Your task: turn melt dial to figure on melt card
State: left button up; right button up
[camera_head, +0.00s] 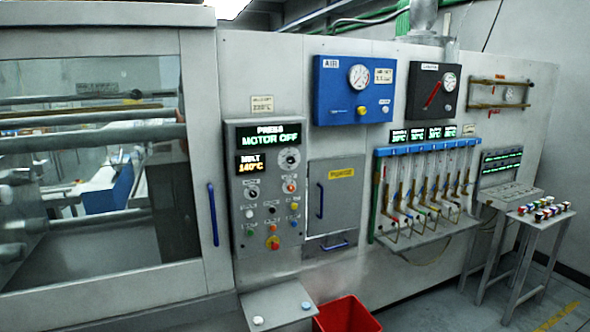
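The melt card (262,103) is a small cream plate on the machine face above the control panel; its small print seems to read 220°C. The melt display (250,164) glows orange on the panel and reads MELT 140°C. The melt dial (289,158) appears to be the round dark knob with a pale scale ring just right of that display; its pointer setting is too small to read. Neither of my grippers is in view.
The control panel (265,190) also holds a green MOTOR OFF display (270,135), several small knobs and buttons, and a red button (273,243). A ledge (279,303) juts out below. A red bin (346,315) stands on the floor. A blue handle (213,214) is left.

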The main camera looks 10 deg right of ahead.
aim_at(290, 160)
jog(key=z, duration=0.6)
jog(key=i, duration=1.2)
jog(key=u, duration=0.25)
